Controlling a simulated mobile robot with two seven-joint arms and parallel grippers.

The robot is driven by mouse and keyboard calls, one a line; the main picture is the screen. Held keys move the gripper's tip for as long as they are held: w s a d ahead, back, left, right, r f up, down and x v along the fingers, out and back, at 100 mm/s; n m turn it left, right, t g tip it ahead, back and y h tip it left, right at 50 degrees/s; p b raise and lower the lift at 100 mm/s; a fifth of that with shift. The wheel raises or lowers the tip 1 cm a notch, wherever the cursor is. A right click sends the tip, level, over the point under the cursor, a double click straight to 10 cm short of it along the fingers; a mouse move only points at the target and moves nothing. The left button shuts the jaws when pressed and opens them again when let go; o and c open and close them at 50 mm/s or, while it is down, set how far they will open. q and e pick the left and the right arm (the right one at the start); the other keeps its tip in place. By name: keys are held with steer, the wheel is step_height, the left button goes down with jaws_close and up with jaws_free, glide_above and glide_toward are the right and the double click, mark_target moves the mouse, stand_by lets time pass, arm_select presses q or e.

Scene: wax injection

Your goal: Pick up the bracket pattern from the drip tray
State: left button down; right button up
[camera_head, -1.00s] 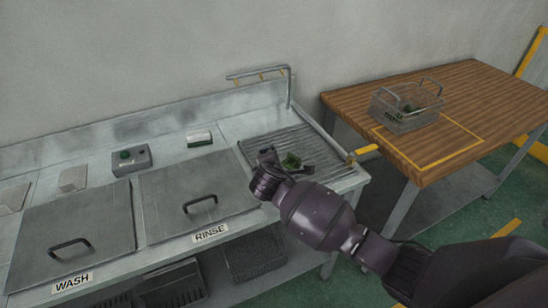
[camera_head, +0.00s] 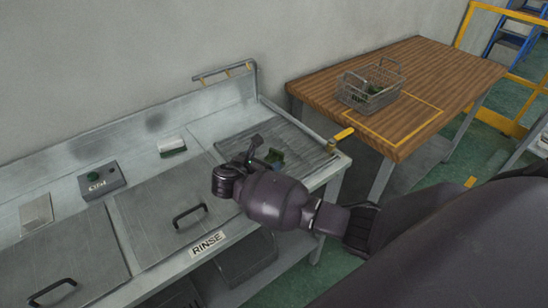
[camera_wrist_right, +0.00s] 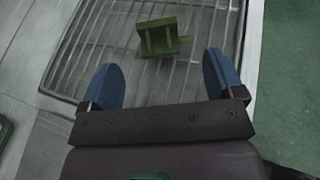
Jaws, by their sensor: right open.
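The green bracket pattern (camera_head: 275,157) lies on the ribbed metal drip tray (camera_head: 308,151) at the right end of the sink counter. My right gripper (camera_head: 260,152) is just to its left in the head view and partly overlaps it. In the right wrist view the bracket pattern (camera_wrist_right: 162,38) rests on the bars of the drip tray (camera_wrist_right: 88,52). There, the blue fingers of my right gripper (camera_wrist_right: 160,62) are spread apart and empty, with the pattern just beyond their tips. Whether they are above the tray's bars or touching is unclear. My left gripper is not in view.
A wooden table (camera_head: 430,72) to the right holds a wire basket (camera_head: 370,90) with green pieces in it. A rail (camera_head: 222,72) stands behind the tray. The lidded RINSE tank (camera_head: 165,205) is to the left.

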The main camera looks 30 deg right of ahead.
mark_target(275, 152)
steer(key=x, duration=0.3)
steer(key=shift+w+r+x, duration=0.1)
steer(key=shift+r+x, duration=0.05)
steer(key=shift+x, duration=1.2)
steer(key=shift+w+r+x, duration=0.1)
steer(key=shift+x, duration=1.2)
steer(key=shift+c, duration=0.3)
steer(key=c, duration=0.9)
